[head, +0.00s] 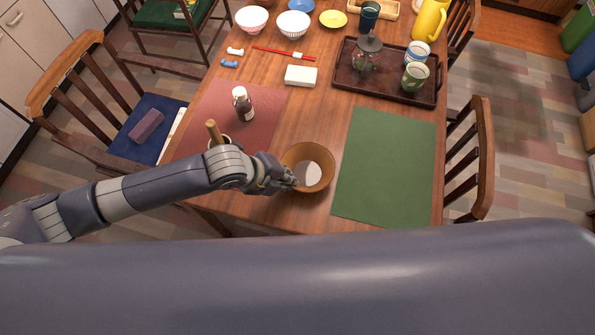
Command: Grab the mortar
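A round brown bowl (325,160) with a pale inside bottom stands on the table. A wooden stick like a pestle (213,131) rises from a small vessel with a light rim (213,146), mostly hidden behind my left arm. I cannot tell for certain which of the two is the mortar. My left gripper (288,180) is at the left rim of the brown bowl, with its fingertips touching or very near it. The fingers are small and overlap the rim, so their opening is unclear. My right gripper is out of view.
A dark tray (345,78) carries cups and a glass jar. A white block (300,76) and bowls lie farther back. Chairs flank the table.

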